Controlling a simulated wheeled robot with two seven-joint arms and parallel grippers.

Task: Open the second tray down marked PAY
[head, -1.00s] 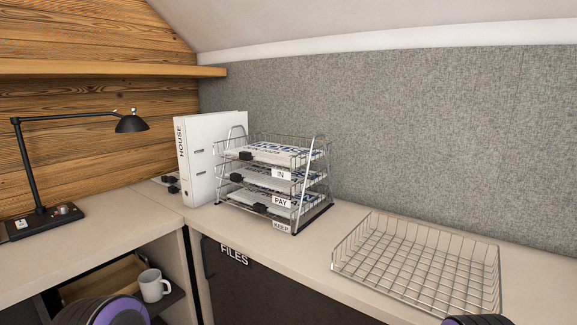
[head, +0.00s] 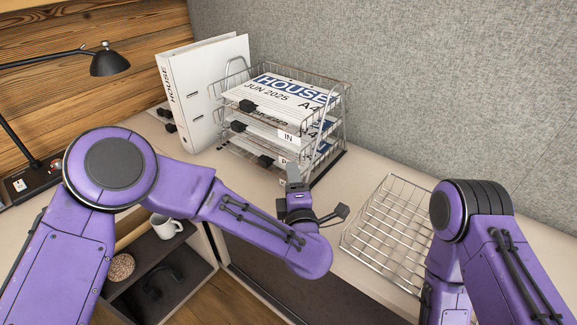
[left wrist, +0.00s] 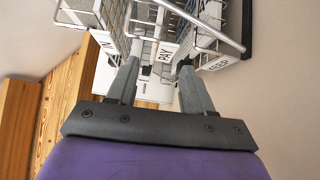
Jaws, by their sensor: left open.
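A three-tier wire tray rack (head: 343,110) stands on the desk with papers in its trays. The IN label (head: 288,135) is on the top tray. In the left wrist view, the PAY label (left wrist: 166,52) shows between the two fingers of my left gripper (left wrist: 160,68), which is open and empty. The KEEP label (left wrist: 216,63) lies to the right there and the IN label (left wrist: 104,43) to the left. My right gripper is out of view.
An empty wire basket (head: 372,228) lies on the desk right of the rack. A white HOUSE binder (head: 190,100) stands left of it. A black lamp (head: 108,64) is at far left. A mug (head: 166,226) sits on a shelf below.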

